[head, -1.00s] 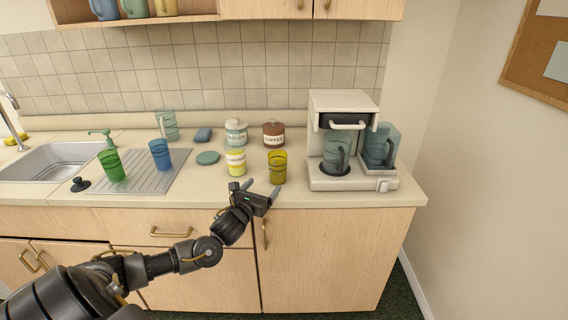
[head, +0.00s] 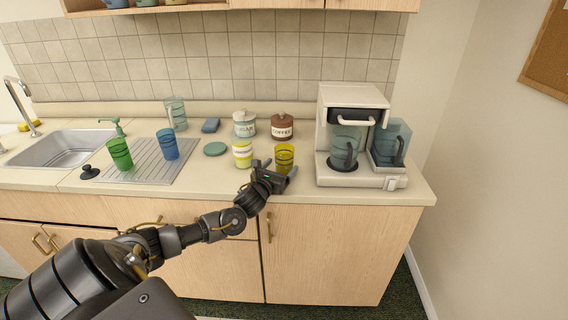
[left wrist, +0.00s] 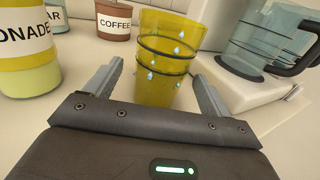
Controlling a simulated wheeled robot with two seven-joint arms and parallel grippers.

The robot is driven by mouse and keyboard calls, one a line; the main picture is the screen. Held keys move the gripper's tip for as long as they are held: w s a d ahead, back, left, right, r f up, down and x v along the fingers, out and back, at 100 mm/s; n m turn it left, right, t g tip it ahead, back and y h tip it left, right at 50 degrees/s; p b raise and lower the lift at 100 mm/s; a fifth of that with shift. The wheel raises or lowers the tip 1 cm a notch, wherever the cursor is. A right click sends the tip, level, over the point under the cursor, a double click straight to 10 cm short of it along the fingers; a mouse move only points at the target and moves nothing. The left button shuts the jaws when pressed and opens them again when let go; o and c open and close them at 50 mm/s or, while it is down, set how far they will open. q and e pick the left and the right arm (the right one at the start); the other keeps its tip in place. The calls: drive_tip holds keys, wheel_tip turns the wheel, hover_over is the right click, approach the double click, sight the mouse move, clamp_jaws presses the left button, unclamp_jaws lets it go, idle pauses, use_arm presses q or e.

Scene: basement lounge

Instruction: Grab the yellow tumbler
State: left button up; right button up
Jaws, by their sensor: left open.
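The yellow tumbler (head: 284,155) is see-through with dark bands and stands upright near the counter's front edge, left of the coffee maker. In the left wrist view the tumbler (left wrist: 165,58) shows droplets on its side and stands just ahead of my fingers, its lower part between them. My left gripper (head: 279,167) is open, with one finger on either side of the tumbler; it also shows in the left wrist view (left wrist: 158,92). I cannot tell whether a finger touches it. My right gripper is not in view.
A yellow-and-white lemonade container (head: 242,155) stands close on the left. Coffee (head: 282,127) and sugar (head: 244,125) canisters stand behind. The coffee maker (head: 335,168) is on the right. Green (head: 119,154) and blue (head: 167,145) tumblers stand by the sink.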

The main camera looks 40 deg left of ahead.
sight(278, 145)
use_arm(q)
drive_tip(key=x, duration=0.5)
drive_tip(key=shift+p, duration=0.3)
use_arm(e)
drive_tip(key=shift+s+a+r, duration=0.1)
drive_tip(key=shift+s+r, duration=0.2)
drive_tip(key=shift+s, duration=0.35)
use_arm(q)
drive_tip(key=c, duration=1.3)
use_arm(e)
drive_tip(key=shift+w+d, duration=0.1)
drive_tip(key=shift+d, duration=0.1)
use_arm(q)
drive_tip(key=shift+r, duration=0.1)
